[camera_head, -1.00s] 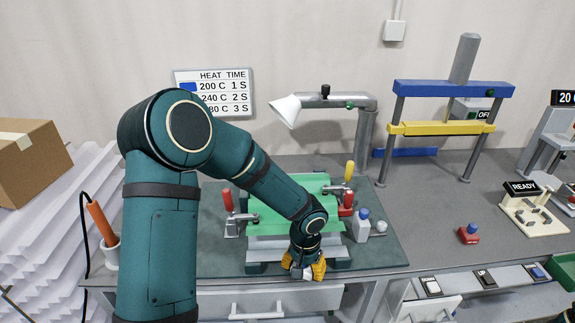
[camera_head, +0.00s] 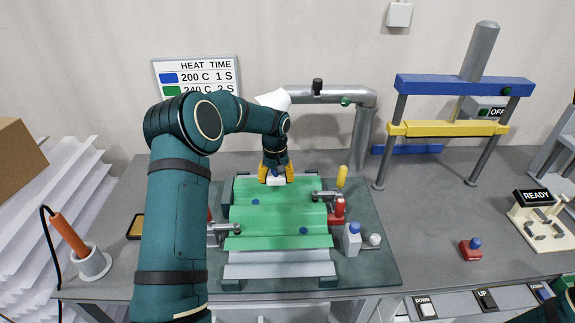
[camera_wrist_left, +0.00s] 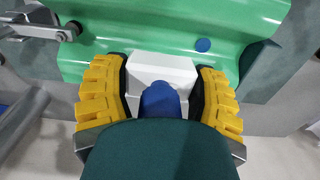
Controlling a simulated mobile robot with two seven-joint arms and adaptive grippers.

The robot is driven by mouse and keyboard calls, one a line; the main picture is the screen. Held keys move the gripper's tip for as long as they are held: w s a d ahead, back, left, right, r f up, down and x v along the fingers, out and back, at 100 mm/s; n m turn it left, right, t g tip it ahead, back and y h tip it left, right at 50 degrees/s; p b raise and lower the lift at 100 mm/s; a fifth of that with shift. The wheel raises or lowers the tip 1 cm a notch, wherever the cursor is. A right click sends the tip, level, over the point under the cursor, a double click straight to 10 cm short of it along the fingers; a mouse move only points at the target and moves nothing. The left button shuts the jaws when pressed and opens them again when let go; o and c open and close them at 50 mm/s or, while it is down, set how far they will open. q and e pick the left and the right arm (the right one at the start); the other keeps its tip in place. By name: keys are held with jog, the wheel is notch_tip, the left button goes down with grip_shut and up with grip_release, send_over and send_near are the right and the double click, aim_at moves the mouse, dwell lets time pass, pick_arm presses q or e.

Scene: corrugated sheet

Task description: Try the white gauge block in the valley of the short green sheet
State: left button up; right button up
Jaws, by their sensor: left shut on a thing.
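The short green sheet (camera_head: 275,222) lies on a grey corrugated form (camera_head: 278,265) on the bench mat and has blue dots on its surface. My left gripper (camera_head: 276,172) is at the far edge of the green sheet, its yellow fingers pointing down. It is shut on the white gauge block (camera_wrist_left: 162,75), which has a blue knob (camera_wrist_left: 160,100). In the left wrist view the block sits between the two yellow fingers, over or at the edge of the green sheet (camera_wrist_left: 110,38). I cannot tell whether the block touches the sheet. My right gripper is not in view.
A lamp-like nozzle (camera_head: 273,99) hangs close behind my left wrist. A blue and yellow press (camera_head: 450,128) stands back right.

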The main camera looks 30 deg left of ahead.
aim_at(278, 202)
pick_arm(q)
jog(key=shift+w+f, duration=0.1)
jog(key=shift+w, duration=0.4)
jog(key=shift+s, duration=0.35)
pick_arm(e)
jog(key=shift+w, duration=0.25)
pick_arm(q)
jog(key=shift+w, duration=0.1)
jog(key=shift+f, duration=0.1)
jog(key=shift+f+b, duration=2.5)
jog(key=shift+f, duration=1.65)
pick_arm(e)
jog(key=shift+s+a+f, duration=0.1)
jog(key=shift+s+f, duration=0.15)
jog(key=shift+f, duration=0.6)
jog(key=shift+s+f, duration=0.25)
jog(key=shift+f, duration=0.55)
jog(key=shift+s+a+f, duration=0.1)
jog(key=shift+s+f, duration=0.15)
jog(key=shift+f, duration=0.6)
pick_arm(q)
jog(key=shift+f, duration=0.2)
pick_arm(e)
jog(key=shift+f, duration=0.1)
pick_arm(q)
jog(key=o, duration=1.3)
jog(key=shift+r, duration=0.1)
